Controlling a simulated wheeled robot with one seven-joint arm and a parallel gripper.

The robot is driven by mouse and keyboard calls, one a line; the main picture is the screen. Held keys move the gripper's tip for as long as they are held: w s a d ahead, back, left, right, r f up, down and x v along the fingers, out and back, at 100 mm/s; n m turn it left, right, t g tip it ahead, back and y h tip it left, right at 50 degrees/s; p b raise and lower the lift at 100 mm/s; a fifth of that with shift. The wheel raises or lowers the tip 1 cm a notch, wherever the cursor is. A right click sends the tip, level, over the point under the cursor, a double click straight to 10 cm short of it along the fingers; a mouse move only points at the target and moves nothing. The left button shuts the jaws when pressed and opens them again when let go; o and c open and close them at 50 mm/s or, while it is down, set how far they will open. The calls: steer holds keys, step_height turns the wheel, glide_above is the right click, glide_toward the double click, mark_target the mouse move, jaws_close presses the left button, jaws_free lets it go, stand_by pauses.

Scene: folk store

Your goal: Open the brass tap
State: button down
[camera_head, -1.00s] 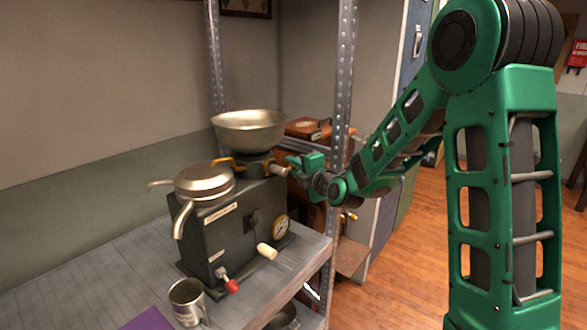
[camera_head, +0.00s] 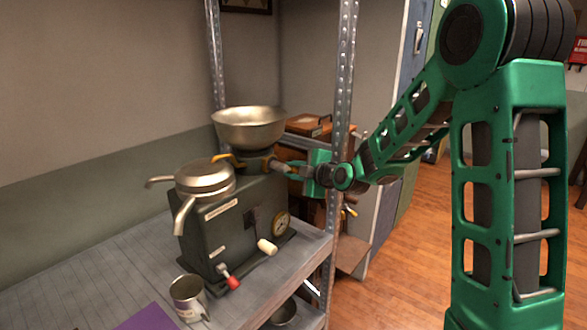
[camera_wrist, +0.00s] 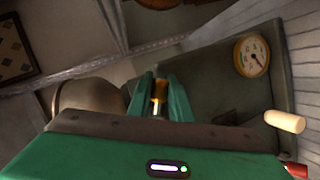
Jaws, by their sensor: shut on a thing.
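The brass tap (camera_head: 268,163) sits under the wide metal bowl (camera_head: 248,126) on top of a dark green machine (camera_head: 225,225). A brass arm and a paler cylindrical end piece show there. My gripper (camera_head: 291,172) reaches in from the right and is shut on the tap's end. In the wrist view, the two green fingers (camera_wrist: 160,97) stand on either side of the tap, and a bit of brass (camera_wrist: 160,87) shows between them. The exact contact is partly hidden by the fingers.
The machine has a lidded pan (camera_head: 204,178) with a spout, a dial (camera_head: 281,222), a cream-handled lever (camera_head: 266,247) and a red knob (camera_head: 233,283). A metal cup (camera_head: 188,298) stands in front on the shelf. A steel post (camera_head: 342,80) rises beside my wrist.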

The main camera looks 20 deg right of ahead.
steer(key=m, duration=0.1)
steer(key=f+m+g+y, duration=0.1)
steer(key=m, duration=0.1)
steer(key=shift+s+a+f+g, duration=0.3)
steer(key=shift+s+a+f, duration=0.05)
steer(key=shift+a, duration=0.05)
steer(key=shift+s+a+f+m+g+y, duration=0.2)
steer(key=shift+a+m+g+y, duration=0.1)
steer(key=shift+m+y, duration=0.3)
steer(key=shift+s+a+f+m+g+y, duration=0.2)
steer(key=shift+a+m+g+y, duration=0.15)
steer(key=shift+m, duration=0.35)
steer(key=c, duration=1.6)
jaws_free()
steer(key=v, duration=1)
steer(key=shift+s+d+r, duration=0.1)
steer(key=shift+s+d, duration=0.15)
steer(key=shift+d, duration=0.05)
